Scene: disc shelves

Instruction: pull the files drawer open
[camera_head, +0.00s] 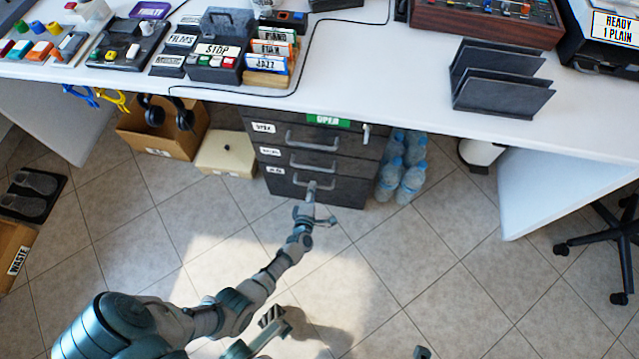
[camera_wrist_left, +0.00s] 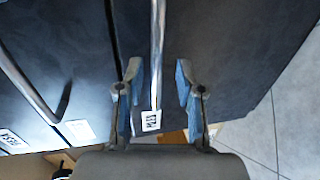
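A dark grey cabinet (camera_head: 322,147) with three drawers stands under the desk. All three drawers look closed. Each drawer has a bar handle and a small white label, too small to read surely, so I cannot tell which is the files drawer. My left gripper (camera_head: 314,213) is at the bottom drawer (camera_head: 345,192), by its handle (camera_head: 312,184). In the left wrist view the gripper (camera_wrist_left: 159,85) is open, with a handle bar (camera_wrist_left: 158,45) between its fingers and gaps at both sides. Grey parts low in the head view may be my right gripper; I cannot tell.
Water bottles (camera_head: 402,172) stand right of the cabinet. A pale box (camera_head: 226,153) and a cardboard box (camera_head: 160,140) with headphones stand left. The white desk (camera_head: 385,75) overhangs the cabinet. The tiled floor (camera_head: 380,260) in front is clear. A chair (camera_head: 610,245) stands far right.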

